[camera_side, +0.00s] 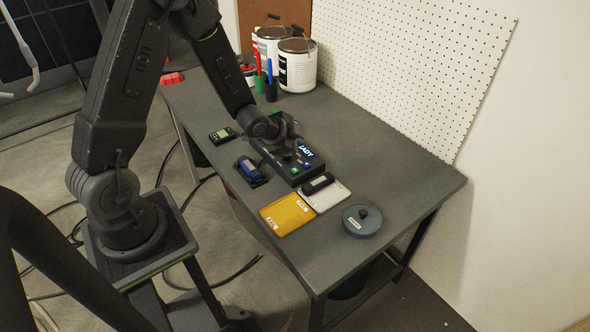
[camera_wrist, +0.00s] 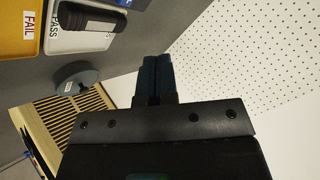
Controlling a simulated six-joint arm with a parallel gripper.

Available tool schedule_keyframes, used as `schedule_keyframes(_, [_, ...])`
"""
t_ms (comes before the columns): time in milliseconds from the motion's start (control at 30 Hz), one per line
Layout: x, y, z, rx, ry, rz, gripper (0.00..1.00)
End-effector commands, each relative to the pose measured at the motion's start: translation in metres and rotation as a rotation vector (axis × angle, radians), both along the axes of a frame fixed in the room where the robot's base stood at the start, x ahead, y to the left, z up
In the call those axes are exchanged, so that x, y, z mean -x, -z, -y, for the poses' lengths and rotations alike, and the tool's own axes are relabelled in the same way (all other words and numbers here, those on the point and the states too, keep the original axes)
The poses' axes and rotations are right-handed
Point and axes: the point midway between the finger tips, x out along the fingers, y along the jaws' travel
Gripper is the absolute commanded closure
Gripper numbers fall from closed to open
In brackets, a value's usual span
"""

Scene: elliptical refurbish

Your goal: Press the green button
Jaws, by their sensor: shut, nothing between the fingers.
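A black box-shaped device (camera_side: 285,177) with a lit blue display (camera_side: 305,151) stands on the grey table in the side view. A small green button (camera_side: 293,171) is on its front part, with a blue button (camera_side: 304,165) beside it. My gripper (camera_wrist: 157,76) shows in the wrist view with its two dark fingers together and nothing between them. In the side view my wrist is over the back part of the device and covers some of it; the fingertips are hard to make out there. The green button is not in the wrist view.
A yellow FAIL tray (camera_side: 287,214) and a white PASS tray (camera_side: 335,195) holding a black cylinder (camera_side: 317,183) lie in front. Nearby are a blue cylindrical item (camera_side: 249,168), a small meter (camera_side: 222,135) and a round grey-blue object (camera_side: 362,219). Paint cans (camera_side: 297,65) stand behind.

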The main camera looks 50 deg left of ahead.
Motion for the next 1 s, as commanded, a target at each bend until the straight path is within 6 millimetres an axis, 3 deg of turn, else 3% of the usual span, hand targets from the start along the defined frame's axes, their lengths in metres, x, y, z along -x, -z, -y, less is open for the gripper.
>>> schedule_keyframes(300, [0.001, 0.046, 0.000, 0.000, -0.001, -0.005, 1.00])
schedule_keyframes(500, [0.001, 0.064, 0.000, -0.001, -0.001, -0.003, 1.00])
schedule_keyframes(1000, [0.000, 0.070, 0.000, -0.001, -0.001, 0.000, 1.00])
